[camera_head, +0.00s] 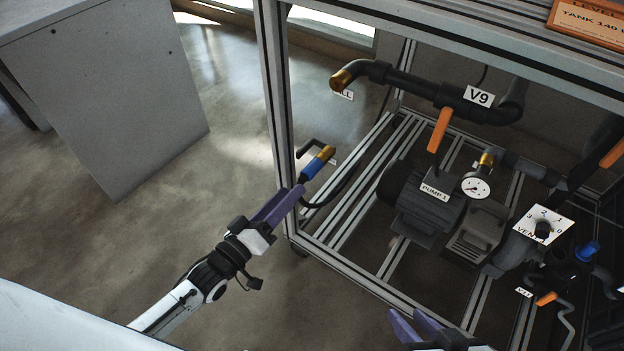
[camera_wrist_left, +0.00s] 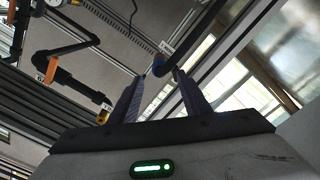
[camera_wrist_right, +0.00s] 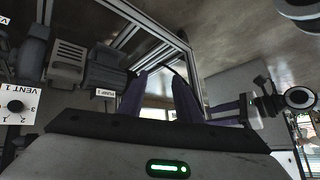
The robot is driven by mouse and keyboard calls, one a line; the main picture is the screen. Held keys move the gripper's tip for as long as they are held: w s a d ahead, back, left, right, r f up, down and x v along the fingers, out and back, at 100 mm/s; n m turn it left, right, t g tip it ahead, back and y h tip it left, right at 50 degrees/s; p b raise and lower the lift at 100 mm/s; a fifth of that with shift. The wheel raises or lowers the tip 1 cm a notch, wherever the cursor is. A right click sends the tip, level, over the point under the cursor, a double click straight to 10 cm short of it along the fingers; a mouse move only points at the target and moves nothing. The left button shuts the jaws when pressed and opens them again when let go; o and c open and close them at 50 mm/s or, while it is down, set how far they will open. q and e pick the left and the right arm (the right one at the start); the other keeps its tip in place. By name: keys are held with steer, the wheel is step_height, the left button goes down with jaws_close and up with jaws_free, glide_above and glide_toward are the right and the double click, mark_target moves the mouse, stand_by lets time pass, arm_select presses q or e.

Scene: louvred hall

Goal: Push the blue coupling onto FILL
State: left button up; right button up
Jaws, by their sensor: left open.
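The blue coupling (camera_head: 316,167) with a brass end sits on a dark hose beside the frame's upright post, near a dark bracket. It also shows beyond the finger gap in the left wrist view (camera_wrist_left: 161,64). FILL is a brass-tipped pipe end (camera_head: 341,79) at the upper left of the pipework, with its label below, partly hidden. My left gripper (camera_head: 290,197) is open, its purple fingers just short of the coupling and pointing at it. I cannot tell whether they touch the hose. My right gripper (camera_head: 416,322) is open and empty at the bottom edge.
The metal frame's upright post (camera_head: 274,110) stands close to the left gripper. The V9 valve with its orange handle (camera_head: 439,129), a pump (camera_head: 424,205) and a gauge (camera_head: 476,186) are inside the frame. A grey cabinet (camera_head: 120,90) stands left; floor between is clear.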

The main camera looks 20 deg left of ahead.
mark_target(305, 177)
arm_select(q)
steer(key=b+x, duration=0.3)
steer(key=x, duration=0.5)
steer(key=shift+w+f+b, duration=0.1)
steer(key=shift+w+b, duration=0.05)
steer(key=shift+b, duration=0.15)
steer(key=shift+x, duration=0.8)
arm_select(e)
steer(key=shift+w+a+r+n+y, duration=0.1)
steer(key=shift+w+a+n+y, duration=0.15)
steer(key=shift+a, duration=0.35)
steer(key=shift+w+a+r+n+y, duration=0.15)
steer(key=shift+a+y, duration=0.2)
steer(key=shift+a, duration=0.25)
steer(key=shift+r, duration=0.15)
arm_select(q)
steer(key=shift+c, duration=0.4)
jaws_close()
